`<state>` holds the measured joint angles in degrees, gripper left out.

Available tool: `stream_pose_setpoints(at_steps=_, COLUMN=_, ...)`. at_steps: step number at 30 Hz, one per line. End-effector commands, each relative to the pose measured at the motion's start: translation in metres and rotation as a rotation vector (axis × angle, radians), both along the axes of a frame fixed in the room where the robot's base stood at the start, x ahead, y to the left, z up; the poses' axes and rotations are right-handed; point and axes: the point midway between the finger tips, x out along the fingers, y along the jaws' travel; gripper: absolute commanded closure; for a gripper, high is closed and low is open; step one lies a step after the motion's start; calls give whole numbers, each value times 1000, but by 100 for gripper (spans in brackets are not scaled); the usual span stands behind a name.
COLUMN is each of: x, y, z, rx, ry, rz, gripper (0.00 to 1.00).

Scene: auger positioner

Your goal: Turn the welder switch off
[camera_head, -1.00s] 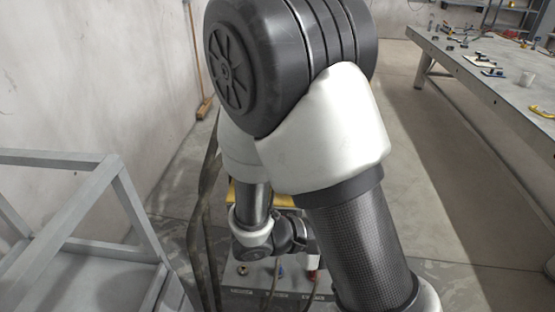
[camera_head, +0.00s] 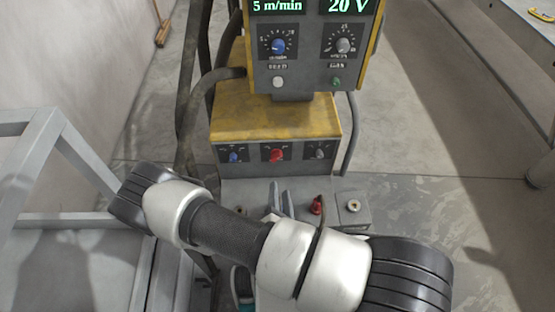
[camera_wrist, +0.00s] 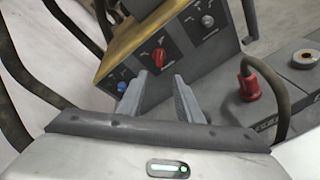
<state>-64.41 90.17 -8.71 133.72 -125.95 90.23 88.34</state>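The welder is a yellow and grey machine (camera_head: 235,118) in the upper middle of the head view. Its lower front panel carries a red rotary switch (camera_head: 277,155) between a blue knob (camera_head: 233,157) and a grey knob (camera_head: 320,152). In the wrist view the red switch (camera_wrist: 159,57) is just beyond my fingertips, with its white markings around it. My gripper (camera_wrist: 161,75) is open and empty, its two fingers apart and pointing at the panel below the switch. In the head view my gripper (camera_head: 280,189) is partly hidden by my arm. I see no contact with the switch.
A red plug with a cable (camera_wrist: 249,83) and a round socket (camera_wrist: 304,58) are right of the fingers. Dark hoses (camera_head: 190,100) hang left of the welder. A grey metal frame (camera_head: 65,140) stands left. A table (camera_head: 525,45) is at the far right.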

Motion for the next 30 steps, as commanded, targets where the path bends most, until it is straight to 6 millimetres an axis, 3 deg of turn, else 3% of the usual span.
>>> stream_pose_setpoints(at_steps=18, x=124, y=1, z=-36, rx=-1, ry=-3, rz=-3, gripper=68)
stream_pose_setpoints(at_steps=24, x=146, y=1, z=-42, rx=-2, ry=-3, rz=-3, gripper=68)
stream_pose_setpoints(at_steps=30, x=152, y=1, z=-43, rx=-2, ry=-1, rz=-3, gripper=68)
